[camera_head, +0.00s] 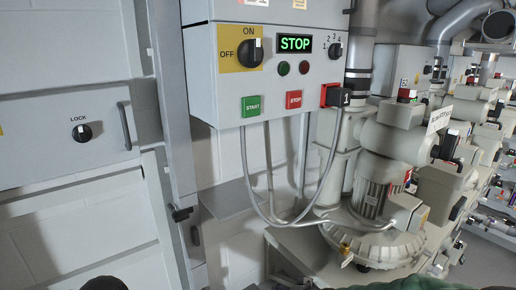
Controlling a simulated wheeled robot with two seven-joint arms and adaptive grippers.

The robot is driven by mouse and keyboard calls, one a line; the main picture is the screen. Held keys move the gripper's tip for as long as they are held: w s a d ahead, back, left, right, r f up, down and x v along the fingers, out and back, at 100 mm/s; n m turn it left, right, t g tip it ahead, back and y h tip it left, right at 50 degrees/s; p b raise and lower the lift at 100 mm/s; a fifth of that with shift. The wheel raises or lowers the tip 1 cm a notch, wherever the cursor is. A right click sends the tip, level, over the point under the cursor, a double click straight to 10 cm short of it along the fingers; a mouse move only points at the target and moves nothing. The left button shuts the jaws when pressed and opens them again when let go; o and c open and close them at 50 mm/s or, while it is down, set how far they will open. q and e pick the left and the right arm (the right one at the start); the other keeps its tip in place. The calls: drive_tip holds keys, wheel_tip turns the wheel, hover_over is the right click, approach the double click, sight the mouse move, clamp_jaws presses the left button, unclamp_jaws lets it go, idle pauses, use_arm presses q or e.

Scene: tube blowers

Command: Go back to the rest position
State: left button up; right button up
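A grey control box (213,62) hangs at the upper middle. Its main switch (250,53) has a black knob with its white mark up, on the ON side. Its display (295,43) reads STOP in green. Below it are a green lamp (284,68) and a red lamp (304,67). A numbered selector knob (335,50) is at the right; its exact setting is unclear. A green START button (251,106) and a red STOP button (294,100) sit along the lower edge. Neither gripper shows; only dark shapes, possibly parts of my arms, touch the bottom edge.
A cabinet with a LOCK knob (82,132) and a handle (125,126) is at the left.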

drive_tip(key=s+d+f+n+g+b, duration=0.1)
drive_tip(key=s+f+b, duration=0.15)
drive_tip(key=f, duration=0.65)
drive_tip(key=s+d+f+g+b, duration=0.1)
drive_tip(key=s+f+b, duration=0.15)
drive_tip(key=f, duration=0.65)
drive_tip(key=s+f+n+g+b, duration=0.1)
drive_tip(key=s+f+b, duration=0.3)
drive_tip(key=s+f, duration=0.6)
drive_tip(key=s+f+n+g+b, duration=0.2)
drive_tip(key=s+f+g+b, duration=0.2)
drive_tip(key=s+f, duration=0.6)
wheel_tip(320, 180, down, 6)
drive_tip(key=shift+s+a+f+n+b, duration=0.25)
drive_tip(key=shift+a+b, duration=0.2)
drive_tip(key=shift+b, duration=0.3)
